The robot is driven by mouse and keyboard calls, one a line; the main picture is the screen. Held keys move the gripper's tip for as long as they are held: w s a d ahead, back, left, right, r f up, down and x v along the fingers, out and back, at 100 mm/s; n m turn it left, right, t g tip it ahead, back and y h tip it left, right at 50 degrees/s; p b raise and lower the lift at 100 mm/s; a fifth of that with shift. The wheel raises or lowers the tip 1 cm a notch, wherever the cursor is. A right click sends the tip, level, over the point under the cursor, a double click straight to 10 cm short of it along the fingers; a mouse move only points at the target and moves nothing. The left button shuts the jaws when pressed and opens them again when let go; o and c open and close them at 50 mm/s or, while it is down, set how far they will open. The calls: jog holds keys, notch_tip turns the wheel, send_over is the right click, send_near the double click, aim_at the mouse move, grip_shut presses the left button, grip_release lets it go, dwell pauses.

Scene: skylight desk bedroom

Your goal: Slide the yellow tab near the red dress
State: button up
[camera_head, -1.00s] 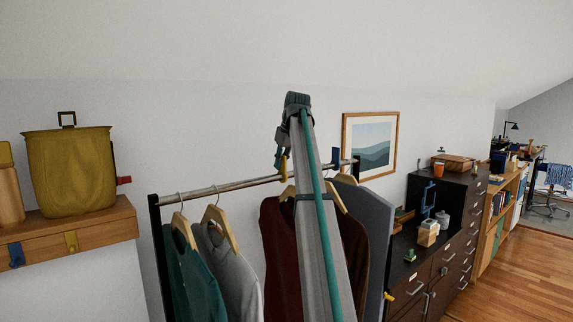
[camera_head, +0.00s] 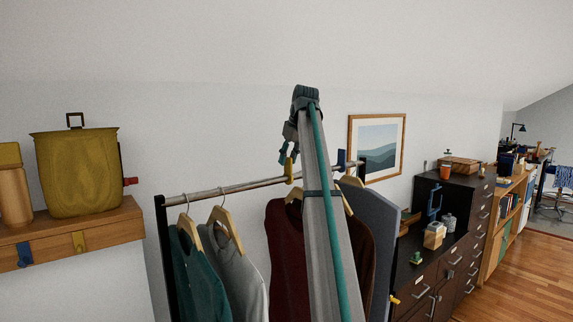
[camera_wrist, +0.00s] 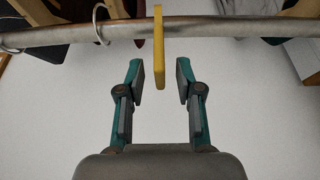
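The yellow tab (camera_head: 290,170) sits on the metal clothes rail (camera_head: 240,186), just above the dark red garment (camera_head: 286,250), the only red clothing in view. In the wrist view the yellow tab (camera_wrist: 159,45) is upright, and its lower end shows in the gap between my fingers. In the head view my gripper (camera_head: 287,150) is at the rail beside the tab, and my arm hides part of the rail and garments.
A blue tab (camera_head: 342,158) is on the rail to the right. Green (camera_head: 200,275) and grey (camera_head: 238,265) garments hang left. A wooden shelf (camera_head: 125,215) holds a yellow-green container (camera_head: 78,172). A dark dresser (camera_head: 435,262) stands right.

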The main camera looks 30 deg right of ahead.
jog(key=v, duration=0.9)
jog(key=shift+r, duration=0.2)
